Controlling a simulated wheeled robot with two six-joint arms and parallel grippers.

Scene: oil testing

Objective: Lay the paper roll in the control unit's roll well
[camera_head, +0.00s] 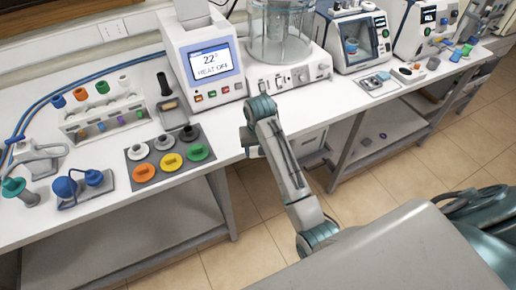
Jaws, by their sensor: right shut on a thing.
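The control unit (204,88) is a white upright box with a lit screen reading "22°" and "HEAT OFF". It stands on the white bench left of a clear glass vessel. I cannot make out its roll well for certain. My right gripper (252,143) is low at the bench's front edge, to the right of and below the control unit. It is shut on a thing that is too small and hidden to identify. I cannot clearly see the paper roll. My left gripper is out of view.
A dark mat (185,145) with several coloured rings lies left of my right gripper. A rack (105,118) of capped tubes stands behind it at the left. The glass vessel (280,32) on its white base stands close behind my right arm.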

